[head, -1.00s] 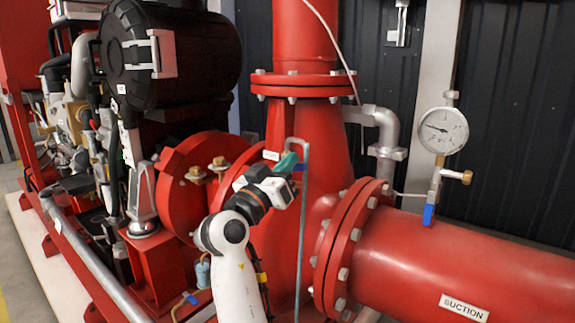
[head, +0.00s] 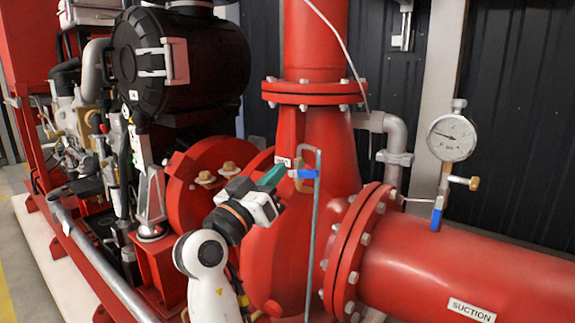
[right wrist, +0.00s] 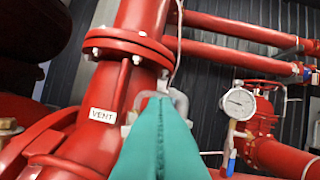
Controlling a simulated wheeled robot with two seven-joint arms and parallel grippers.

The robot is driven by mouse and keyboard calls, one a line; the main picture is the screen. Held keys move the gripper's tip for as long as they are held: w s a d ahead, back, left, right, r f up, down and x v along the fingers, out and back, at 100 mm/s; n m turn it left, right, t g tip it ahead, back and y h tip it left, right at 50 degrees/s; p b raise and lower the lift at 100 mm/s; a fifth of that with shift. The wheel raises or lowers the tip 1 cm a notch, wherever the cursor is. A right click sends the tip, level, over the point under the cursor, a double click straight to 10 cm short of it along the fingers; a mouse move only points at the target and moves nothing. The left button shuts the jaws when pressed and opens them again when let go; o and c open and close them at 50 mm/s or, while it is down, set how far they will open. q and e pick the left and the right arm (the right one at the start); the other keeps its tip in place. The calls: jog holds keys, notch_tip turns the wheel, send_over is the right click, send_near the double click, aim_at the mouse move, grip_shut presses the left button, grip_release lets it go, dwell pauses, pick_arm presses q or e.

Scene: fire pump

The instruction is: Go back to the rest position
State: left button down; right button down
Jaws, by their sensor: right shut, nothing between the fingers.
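My right gripper (head: 275,176) has teal fingers that are closed together and hold nothing. It is at the middle of the head view, just left of a small valve with a blue handle (head: 306,173) on a thin grey pipe (head: 313,230). In the right wrist view the teal fingers (right wrist: 160,140) rise from the bottom edge, pressed together. Behind them is a small grey fitting, partly hidden, beside a white label reading VENT (right wrist: 102,115). My left gripper does not show in any view.
A red suction pipe (head: 470,270) with a bolted flange (head: 350,255) lies to the right. A pressure gauge (head: 453,138) stands above it. The red pump casing (head: 200,180) and black engine housing (head: 190,60) are on the left. A dark corrugated wall (head: 510,130) is behind.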

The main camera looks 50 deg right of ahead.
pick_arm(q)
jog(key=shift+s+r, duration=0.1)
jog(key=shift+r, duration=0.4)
pick_arm(e)
jog(key=shift+v, duration=0.9)
